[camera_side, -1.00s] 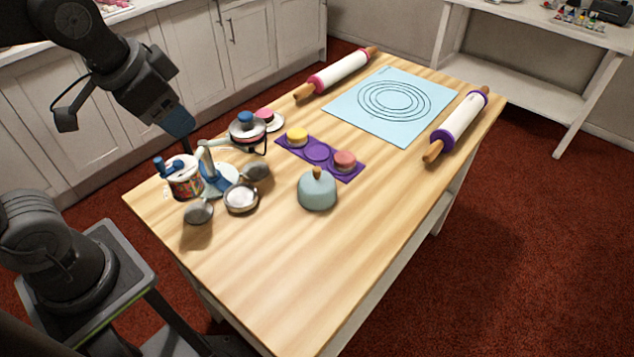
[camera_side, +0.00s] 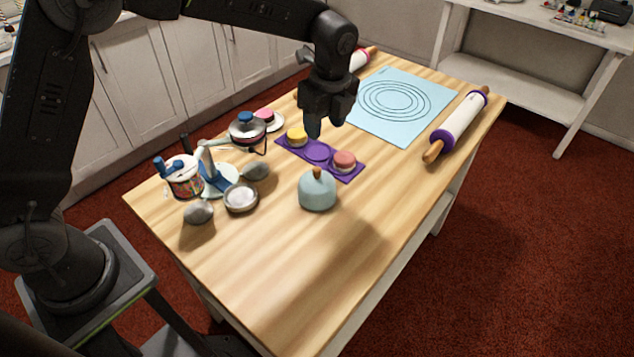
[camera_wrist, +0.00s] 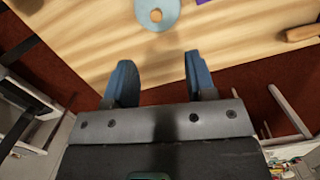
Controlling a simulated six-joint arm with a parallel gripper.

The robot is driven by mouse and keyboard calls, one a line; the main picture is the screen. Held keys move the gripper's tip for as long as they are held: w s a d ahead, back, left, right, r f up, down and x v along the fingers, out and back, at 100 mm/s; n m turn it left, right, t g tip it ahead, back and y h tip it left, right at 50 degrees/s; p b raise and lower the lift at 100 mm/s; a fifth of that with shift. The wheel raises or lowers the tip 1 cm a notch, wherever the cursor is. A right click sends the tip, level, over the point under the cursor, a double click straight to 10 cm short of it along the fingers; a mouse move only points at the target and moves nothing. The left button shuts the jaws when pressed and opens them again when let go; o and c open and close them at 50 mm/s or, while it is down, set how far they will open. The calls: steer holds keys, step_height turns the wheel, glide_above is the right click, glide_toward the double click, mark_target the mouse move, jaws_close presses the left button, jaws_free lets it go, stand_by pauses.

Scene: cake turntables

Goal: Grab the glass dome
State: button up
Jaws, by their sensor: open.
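The glass dome (camera_side: 317,192) is pale blue and see-through, with a wooden knob on top. It stands upright near the middle of the table, in front of the purple mat. In the wrist view the dome (camera_wrist: 170,20) is at the top edge, partly cut off, beyond the fingertips. My gripper (camera_side: 314,122) hangs above the purple mat in the side view, higher than the dome and apart from it. In the wrist view its two blue fingers (camera_wrist: 160,75) are spread apart with nothing between them.
A purple mat (camera_side: 319,153) with small yellow and pink cakes lies behind the dome. Left of it stand a turntable (camera_side: 217,178), a can (camera_side: 185,178) and metal pans (camera_side: 240,198). A rolling pin (camera_side: 460,124) and blue mat (camera_side: 420,105) lie farther back. The table's front is clear.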

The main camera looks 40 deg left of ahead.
mark_target(317, 169)
steer(key=f, duration=0.5)
steer(key=a+f, duration=0.1)
steer(key=f, duration=0.2)
steer(key=shift+w+f, duration=0.1)
steer(key=shift+f, duration=0.1)
steer(key=shift+s+a+f, duration=0.15)
steer(key=shift+f, duration=1.15)
steer(key=shift+s+a+f, duration=0.1)
steer(key=shift+a+f, duration=0.05)
steer(key=shift+f, duration=1.1)
jaws_close()
